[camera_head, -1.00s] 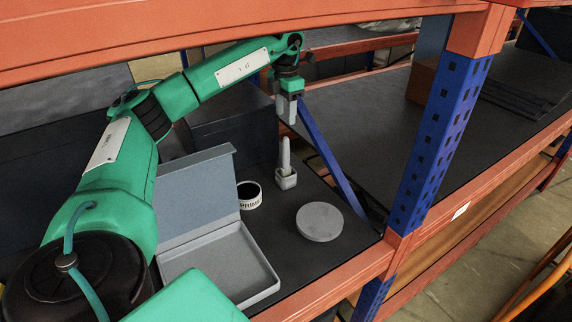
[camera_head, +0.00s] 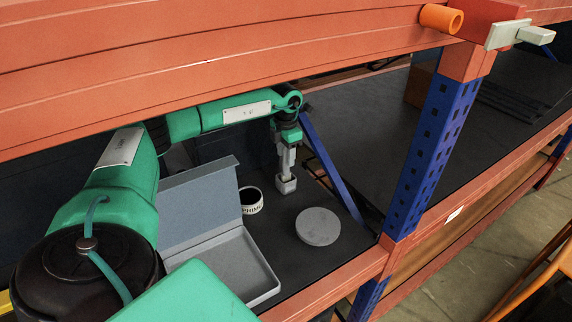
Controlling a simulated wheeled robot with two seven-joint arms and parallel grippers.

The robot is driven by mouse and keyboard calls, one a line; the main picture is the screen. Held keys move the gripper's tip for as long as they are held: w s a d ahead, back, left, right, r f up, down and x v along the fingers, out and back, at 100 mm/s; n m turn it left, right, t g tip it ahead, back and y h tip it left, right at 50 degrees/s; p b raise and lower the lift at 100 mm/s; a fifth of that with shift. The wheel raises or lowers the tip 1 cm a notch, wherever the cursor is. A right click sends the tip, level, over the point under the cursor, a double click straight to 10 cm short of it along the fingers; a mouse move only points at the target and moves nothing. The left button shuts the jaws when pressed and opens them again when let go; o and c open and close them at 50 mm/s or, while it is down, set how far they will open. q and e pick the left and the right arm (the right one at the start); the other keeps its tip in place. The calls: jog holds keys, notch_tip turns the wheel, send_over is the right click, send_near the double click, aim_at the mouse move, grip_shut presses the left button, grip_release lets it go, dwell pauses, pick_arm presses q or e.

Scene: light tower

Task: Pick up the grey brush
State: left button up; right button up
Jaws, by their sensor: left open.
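The grey brush (camera_head: 286,185) stands upright on the dark shelf, its square base showing and its handle mostly hidden by my gripper. My left gripper (camera_head: 285,170) points down directly over the brush, its fingers at the handle just above the base. The left gripper is open; at this size I cannot see whether the fingers touch the handle. My right gripper is not in view.
An open grey box (camera_head: 232,262) with a raised lid lies left of the brush. A white-labelled tape roll (camera_head: 251,207) and a round grey disc (camera_head: 318,227) stand near. An orange beam (camera_head: 200,80) crosses above; a blue post (camera_head: 432,155) stands right.

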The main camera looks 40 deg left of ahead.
pick_arm(q)
jog(key=shift+f, duration=0.1)
grip_shut()
dwell(0.3)
